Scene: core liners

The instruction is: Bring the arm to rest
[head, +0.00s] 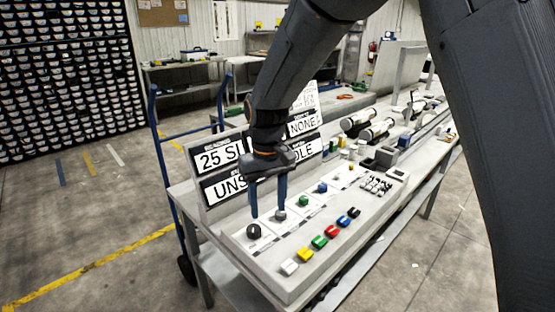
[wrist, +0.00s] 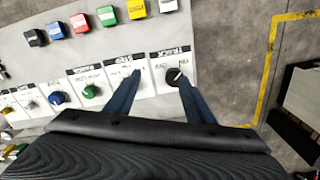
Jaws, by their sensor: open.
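My gripper (head: 268,215) is open and empty, pointing down over the left end of a pale control panel (head: 262,262) on the bench. The black knob (wrist: 176,77) shows close to the right fingertip. I cannot tell whether a finger touches it. My dark arm reaches down from the top of the head view.
Coloured blocks (head: 319,242) line the panel's front. Green (head: 305,200) and blue (head: 322,188) knobs stand farther along. Lettered signs (head: 222,158) stand behind the panel. White cylinders (head: 378,131) lie farther right on the bench. A blue trolley (head: 155,120) stands left; open floor lies beyond.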

